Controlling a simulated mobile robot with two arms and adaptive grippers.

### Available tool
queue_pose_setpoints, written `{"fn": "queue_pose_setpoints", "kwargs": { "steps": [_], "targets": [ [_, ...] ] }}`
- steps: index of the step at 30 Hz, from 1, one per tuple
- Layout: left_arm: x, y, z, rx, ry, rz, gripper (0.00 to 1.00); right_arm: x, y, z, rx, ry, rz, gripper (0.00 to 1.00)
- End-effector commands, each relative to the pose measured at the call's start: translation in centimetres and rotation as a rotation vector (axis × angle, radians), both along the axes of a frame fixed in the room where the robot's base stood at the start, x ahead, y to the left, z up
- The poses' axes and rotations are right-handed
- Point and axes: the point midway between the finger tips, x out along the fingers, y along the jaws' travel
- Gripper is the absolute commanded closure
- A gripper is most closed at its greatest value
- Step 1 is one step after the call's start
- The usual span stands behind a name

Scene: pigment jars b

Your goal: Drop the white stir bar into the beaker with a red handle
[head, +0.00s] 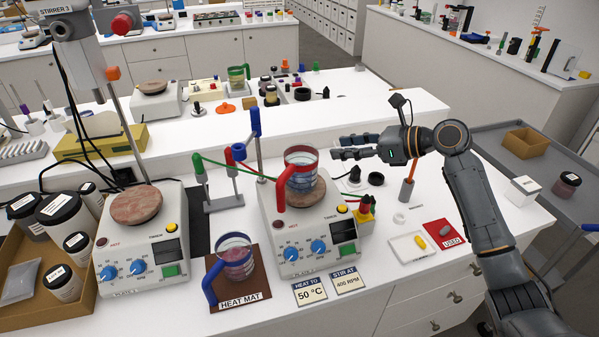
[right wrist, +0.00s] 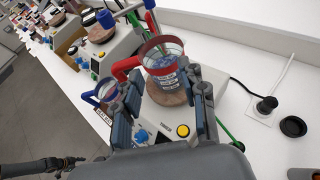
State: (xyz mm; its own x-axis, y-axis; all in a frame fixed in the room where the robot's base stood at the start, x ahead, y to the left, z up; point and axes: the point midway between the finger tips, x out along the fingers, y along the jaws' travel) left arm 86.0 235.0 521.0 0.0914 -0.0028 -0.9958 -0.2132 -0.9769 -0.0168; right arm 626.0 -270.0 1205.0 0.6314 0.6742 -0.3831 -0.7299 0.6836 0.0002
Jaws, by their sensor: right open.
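The beaker with a red handle (head: 302,160) stands on the right hotplate (head: 310,222); it also shows in the right wrist view (right wrist: 160,66), with bluish contents. My right gripper (head: 338,147) is open just right of the beaker's rim. In the right wrist view its fingers appear either side of the beaker, with no stir bar visible between them. A white tray (head: 401,250) holds a yellow bar (head: 419,241). I cannot make out the white stir bar. A dark arm end at the right wrist view's lower left may be my left gripper (right wrist: 68,162); its jaws are unclear.
A blue-handled beaker (head: 235,258) stands on the brown heat mat. A red "USED" mat (head: 443,234) lies right of the white tray. A stand with colored clamps (head: 222,175) rises behind. Jars crowd the left.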

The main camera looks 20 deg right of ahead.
Motion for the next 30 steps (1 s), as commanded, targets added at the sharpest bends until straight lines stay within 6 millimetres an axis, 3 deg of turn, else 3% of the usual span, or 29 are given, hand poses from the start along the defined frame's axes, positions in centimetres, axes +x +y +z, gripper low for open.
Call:
{"fn": "queue_pose_setpoints", "kwargs": {
  "steps": [3,9,22,26,30],
  "targets": [
    [0.0,0.0,0.0,0.0,0.0,0.0,0.6,-1.3,-1.4,0.7,-0.003,0.0,-0.001,0.58],
    [0.1,0.0,0.0,0.0,-0.001,0.0,0.6,-2.4,-2.5,1.4,-0.001,-0.001,0.0,0.58],
    [0.1,0.0,0.0,0.0,0.0,0.0,0.6,-2.6,-2.4,1.0,-0.016,-0.003,0.008,0.58],
    [0.1,-0.1,0.0,0.0,0.0,0.0,0.6,-3.7,-0.9,-2.7,-0.154,-0.045,0.074,0.58],
    [0.1,-0.1,0.0,-0.001,-0.001,0.0,0.6,-7.1,1.9,-10.2,-0.465,-0.157,0.255,0.58]
  ]
}}
